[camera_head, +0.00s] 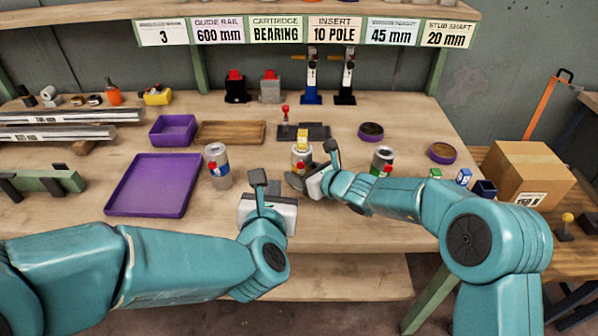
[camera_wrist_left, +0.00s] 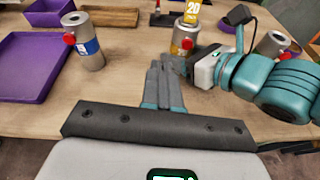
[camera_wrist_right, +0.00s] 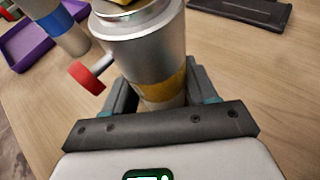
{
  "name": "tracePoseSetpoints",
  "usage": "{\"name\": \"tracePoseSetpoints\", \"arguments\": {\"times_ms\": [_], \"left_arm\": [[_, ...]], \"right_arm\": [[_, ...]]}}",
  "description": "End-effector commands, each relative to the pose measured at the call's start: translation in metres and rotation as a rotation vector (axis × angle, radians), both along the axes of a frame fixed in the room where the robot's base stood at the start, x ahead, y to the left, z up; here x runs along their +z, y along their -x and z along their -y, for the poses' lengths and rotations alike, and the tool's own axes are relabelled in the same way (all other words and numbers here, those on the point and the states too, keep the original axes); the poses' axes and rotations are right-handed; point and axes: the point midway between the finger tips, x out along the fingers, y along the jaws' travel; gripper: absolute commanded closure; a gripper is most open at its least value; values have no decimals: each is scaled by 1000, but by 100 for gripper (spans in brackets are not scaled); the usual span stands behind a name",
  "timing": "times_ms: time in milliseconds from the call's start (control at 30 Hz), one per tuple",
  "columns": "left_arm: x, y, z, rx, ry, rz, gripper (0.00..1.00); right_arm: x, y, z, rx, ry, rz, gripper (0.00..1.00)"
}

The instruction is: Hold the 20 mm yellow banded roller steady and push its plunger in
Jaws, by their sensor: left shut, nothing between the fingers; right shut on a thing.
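The yellow banded roller (camera_head: 301,158) stands upright on the bench, a silver cylinder with a yellow tag reading 20 on top. It also shows in the left wrist view (camera_wrist_left: 184,40). Its red-tipped plunger (camera_wrist_right: 87,77) sticks out from its side on a thin stem, with a length of stem showing. My right gripper (camera_wrist_right: 158,92) is shut around the roller's lower part, by the yellow band (camera_wrist_right: 163,87). My left gripper (camera_wrist_left: 160,72) is shut and empty, in front of the roller and apart from it. In the head view its fingertips are hard to make out.
A blue-banded roller (camera_head: 218,167) with a red plunger stands to the left, and another roller (camera_head: 382,159) to the right. A purple tray (camera_head: 153,185) lies at left. A dark fixture (camera_head: 318,130) lies behind the yellow roller. A cardboard box (camera_head: 525,172) is far right.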

Motion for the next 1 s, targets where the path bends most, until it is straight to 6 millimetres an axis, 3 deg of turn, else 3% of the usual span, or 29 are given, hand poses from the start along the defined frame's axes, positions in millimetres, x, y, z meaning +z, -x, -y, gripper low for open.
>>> {"name": "tracePoseSetpoints", "arguments": {"times_ms": [67, 200, 567, 733, 1000], "left_arm": [[0, 7, 14, 34, 101, -12, 100], [4, 17, 38, -7, 100, -10, 100], [4, 17, 41, -17, 97, -7, 100], [-1, 2, 42, -15, 97, -9, 100], [-16, -46, 45, -15, 96, -9, 100]], "right_arm": [[0, 0, 0, -1, 0, 0, 92], [0, 0, 0, -1, 0, 0, 92], [0, 0, 0, 0, 0, 0, 92], [0, 0, 0, 0, 0, 0, 92], [0, 0, 0, 0, 0, 0, 92]]}}
